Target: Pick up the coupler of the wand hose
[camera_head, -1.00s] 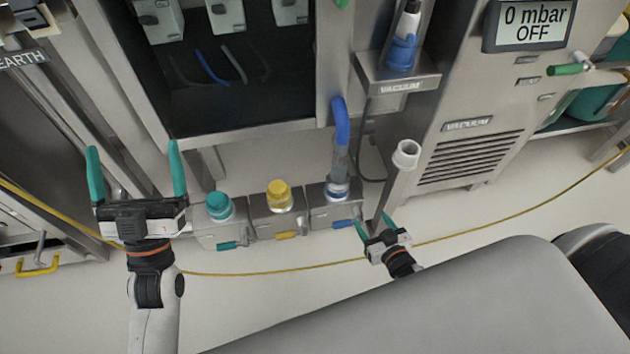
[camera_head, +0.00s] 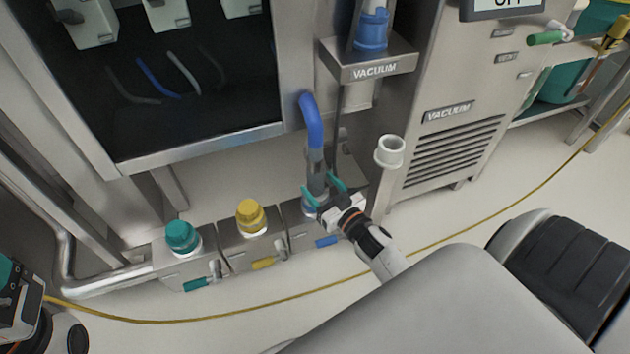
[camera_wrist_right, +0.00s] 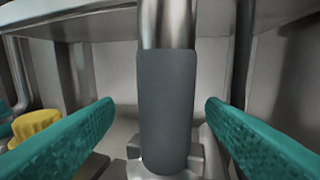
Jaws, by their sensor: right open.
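In the right wrist view the coupler (camera_wrist_right: 167,112) stands upright as a dark grey cylinder under a shiny metal tube. My right gripper (camera_head: 323,189) is open at the coupler's lower part. Its teal fingers (camera_wrist_right: 160,104) lie on either side of the coupler, with a gap on each side. My left gripper (camera_head: 14,290) is cut off at the left edge, its jaws mostly out of view.
Metal boxes with a teal cap (camera_head: 182,236) and a yellow cap (camera_head: 251,216) stand left of the hose. A white open cup on a post (camera_head: 390,151) stands to its right. A yellow cable (camera_head: 200,319) crosses the floor.

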